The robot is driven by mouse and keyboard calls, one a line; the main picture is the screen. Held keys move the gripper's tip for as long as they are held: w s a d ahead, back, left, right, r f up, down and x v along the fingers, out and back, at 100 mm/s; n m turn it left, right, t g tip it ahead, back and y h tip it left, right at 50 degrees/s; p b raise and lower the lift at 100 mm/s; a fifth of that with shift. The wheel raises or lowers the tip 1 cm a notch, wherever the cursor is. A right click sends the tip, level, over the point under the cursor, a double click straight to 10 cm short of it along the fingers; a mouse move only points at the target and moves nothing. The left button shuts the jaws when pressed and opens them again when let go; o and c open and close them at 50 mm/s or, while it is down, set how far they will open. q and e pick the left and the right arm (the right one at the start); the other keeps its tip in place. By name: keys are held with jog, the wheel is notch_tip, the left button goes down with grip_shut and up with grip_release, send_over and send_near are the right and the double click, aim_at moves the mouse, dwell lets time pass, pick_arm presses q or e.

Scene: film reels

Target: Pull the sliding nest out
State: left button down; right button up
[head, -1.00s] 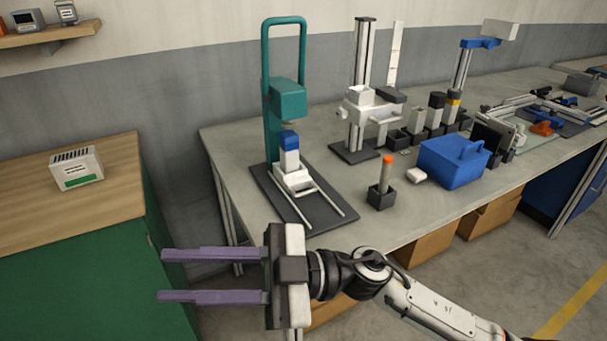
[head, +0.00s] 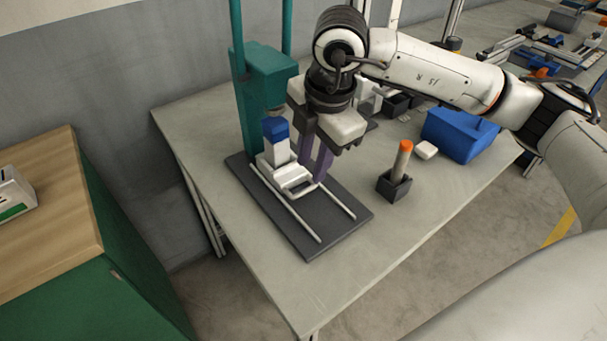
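The sliding nest (head: 295,185) is a white carriage with a front handle, on two pale rails over a dark base plate (head: 312,238). A white block with a blue cap (head: 276,130) stands upright in it, under the head of the teal press (head: 267,82). My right gripper (head: 311,177) points down at the nest's right front, its purple fingers close to the handle. A gap shows between the fingers, so it looks open. Whether a finger touches the handle is hard to tell. My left gripper is out of view.
A dark holder (head: 394,187) with an orange-topped cylinder stands right of the base plate. A blue bin (head: 459,135) and a small white block (head: 426,150) are farther right. The rails in front of the nest are clear, as is the near tabletop (head: 330,285).

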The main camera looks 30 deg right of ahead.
aim_at(305, 190)
jog(key=f, duration=0.3)
jog(key=w+f, duration=0.1)
jog(key=f, duration=0.2)
jog(key=shift+w+a+f, duration=0.15)
jog(key=shift+w+f, duration=0.05)
jog(key=shift+f, duration=0.2)
grip_shut()
dwell(1.0)
